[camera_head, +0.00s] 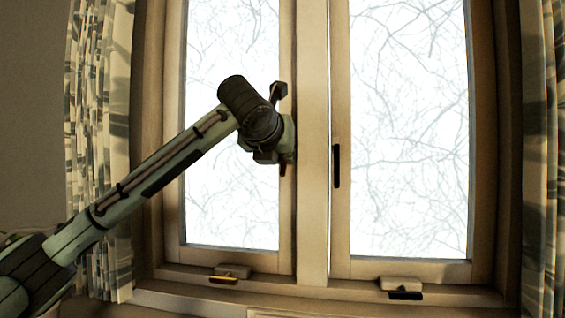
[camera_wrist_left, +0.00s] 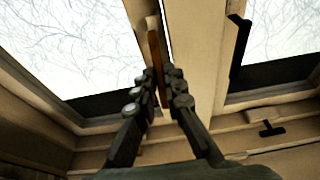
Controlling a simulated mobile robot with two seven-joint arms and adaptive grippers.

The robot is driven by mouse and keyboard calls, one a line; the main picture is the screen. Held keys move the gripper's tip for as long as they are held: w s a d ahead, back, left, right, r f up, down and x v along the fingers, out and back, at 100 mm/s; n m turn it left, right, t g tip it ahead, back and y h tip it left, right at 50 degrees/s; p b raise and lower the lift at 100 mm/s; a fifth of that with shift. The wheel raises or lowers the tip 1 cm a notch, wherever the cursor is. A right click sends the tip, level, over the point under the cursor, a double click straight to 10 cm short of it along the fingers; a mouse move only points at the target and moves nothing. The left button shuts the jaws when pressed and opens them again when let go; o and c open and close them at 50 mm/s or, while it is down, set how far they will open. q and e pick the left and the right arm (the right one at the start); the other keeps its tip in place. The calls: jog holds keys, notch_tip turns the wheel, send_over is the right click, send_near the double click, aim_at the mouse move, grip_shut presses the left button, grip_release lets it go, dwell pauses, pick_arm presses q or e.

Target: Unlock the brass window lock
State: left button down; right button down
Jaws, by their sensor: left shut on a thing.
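The brass window lock (camera_head: 283,170) is on the right-hand stile of the left window. In the head view only a small brown piece shows below my gripper, which hides the rest. In the left wrist view the brass lever (camera_wrist_left: 154,52) is a long, narrow bar between my fingers. My left gripper (camera_wrist_left: 163,82) is shut on this lever, with a finger on each side. In the head view my left gripper (camera_head: 284,150) is against the window frame and partly hidden by my wrist. My right gripper is in neither view.
A black lock handle (camera_head: 336,166) is on the right window, across the centre post (camera_head: 313,220). A brass-coloured crank (camera_head: 229,275) and a black crank (camera_head: 405,294) sit at the sill. Patterned curtains (camera_head: 99,90) hang at both sides.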

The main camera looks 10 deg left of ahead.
pick_arm(q)
jog(key=shift+s+r+g, duration=0.1)
jog(key=shift+r+g, duration=0.25)
jog(key=shift+g, duration=0.35)
jog(key=c, duration=1.6)
grip_release()
jog(key=v, duration=1.2)
